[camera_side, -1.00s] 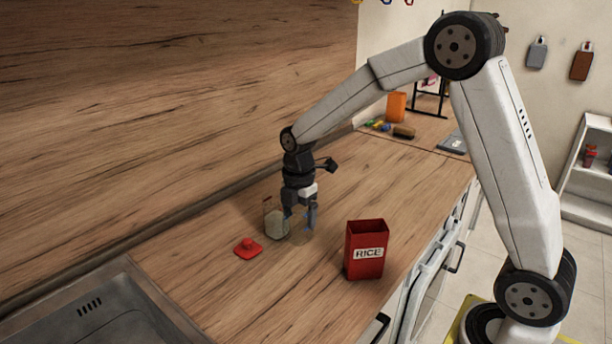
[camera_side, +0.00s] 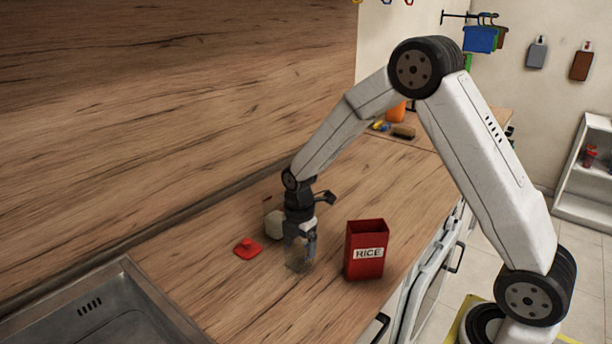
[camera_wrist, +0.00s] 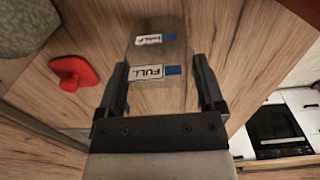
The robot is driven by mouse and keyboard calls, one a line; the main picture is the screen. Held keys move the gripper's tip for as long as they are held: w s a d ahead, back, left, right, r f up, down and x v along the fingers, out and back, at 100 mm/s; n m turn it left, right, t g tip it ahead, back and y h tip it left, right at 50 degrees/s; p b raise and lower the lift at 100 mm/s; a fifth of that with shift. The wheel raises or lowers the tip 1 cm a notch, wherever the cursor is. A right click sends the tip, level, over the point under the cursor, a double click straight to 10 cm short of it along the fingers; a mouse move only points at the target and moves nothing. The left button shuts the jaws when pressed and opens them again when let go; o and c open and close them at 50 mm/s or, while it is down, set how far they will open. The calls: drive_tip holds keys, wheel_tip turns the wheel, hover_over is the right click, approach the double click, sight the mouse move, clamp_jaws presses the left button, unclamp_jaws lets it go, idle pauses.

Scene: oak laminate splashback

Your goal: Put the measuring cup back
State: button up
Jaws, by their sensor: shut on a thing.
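The measuring cup (camera_side: 297,264) is clear, with labels reading HALF and FULL in the wrist view (camera_wrist: 158,52). My gripper (camera_side: 301,246) points down and is shut on the cup, one finger on each side of it in the wrist view (camera_wrist: 160,72). I cannot tell whether the cup's base touches the counter. A glass jar (camera_side: 274,222) with pale contents stands just behind my gripper, partly hidden by it. A red lid (camera_side: 248,247) with a knob lies on the counter left of the cup. The open red RICE box (camera_side: 367,250) stands upright to the right.
The wood counter (camera_side: 215,290) is clear in front of the cup, between the sink (camera_side: 85,305) and the RICE box. The wooden splashback (camera_side: 180,110) rises behind. An orange container (camera_side: 397,111) and small items sit at the far end.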

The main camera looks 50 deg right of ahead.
drive_tip(key=shift+f, duration=0.25)
drive_tip(key=shift+f, duration=0.15)
drive_tip(key=o, duration=1.1)
wheel_tip(320, 180, up, 12)
drive_tip(key=shift+r, duration=0.2)
idle(0.4)
